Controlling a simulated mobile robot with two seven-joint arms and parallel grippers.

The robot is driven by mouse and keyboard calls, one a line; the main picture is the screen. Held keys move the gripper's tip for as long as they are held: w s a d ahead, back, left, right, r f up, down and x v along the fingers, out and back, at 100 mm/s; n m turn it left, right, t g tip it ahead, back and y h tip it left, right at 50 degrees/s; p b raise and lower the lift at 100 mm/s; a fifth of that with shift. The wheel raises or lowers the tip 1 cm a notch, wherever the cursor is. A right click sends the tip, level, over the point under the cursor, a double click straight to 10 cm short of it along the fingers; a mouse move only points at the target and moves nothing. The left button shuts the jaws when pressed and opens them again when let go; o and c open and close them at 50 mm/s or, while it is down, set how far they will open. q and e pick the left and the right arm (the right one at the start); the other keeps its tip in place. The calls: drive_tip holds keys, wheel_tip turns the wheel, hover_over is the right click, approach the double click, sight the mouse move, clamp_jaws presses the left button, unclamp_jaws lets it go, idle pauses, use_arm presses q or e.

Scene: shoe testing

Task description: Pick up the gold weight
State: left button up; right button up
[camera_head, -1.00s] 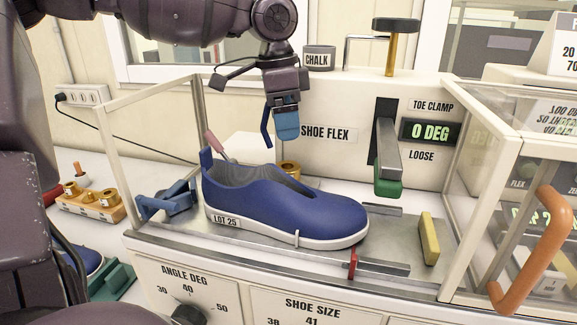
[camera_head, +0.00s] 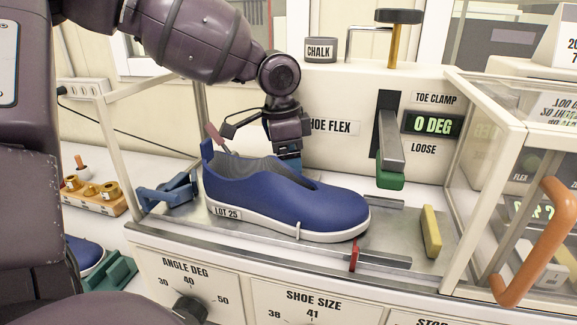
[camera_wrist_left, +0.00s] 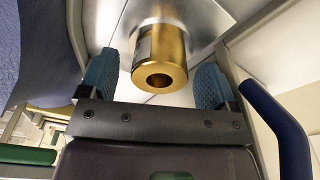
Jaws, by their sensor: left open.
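The gold weight (camera_wrist_left: 160,58), a brass cylinder with a hole in its end, shows in the left wrist view between the two blue fingers of my left gripper (camera_wrist_left: 156,84). The fingers are open, with a visible gap at the right finger. In the head view my left gripper (camera_head: 288,164) is lowered behind the blue shoe (camera_head: 285,200). There the weight is hidden by the gripper and the shoe. My right gripper is not in view.
The shoe lies on the metal bed (camera_head: 385,240) close in front of the gripper. The toe clamp lever (camera_head: 390,160) stands to the right. A wooden rack (camera_head: 95,203) with several other gold weights is at left. A clear guard (camera_head: 500,190) stands at right.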

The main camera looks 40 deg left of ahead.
use_arm(q)
drive_tip(key=shift+f, duration=0.55)
drive_tip(key=c, duration=1.3)
drive_tip(key=shift+w+r, duration=0.1)
drive_tip(key=shift+r, duration=0.05)
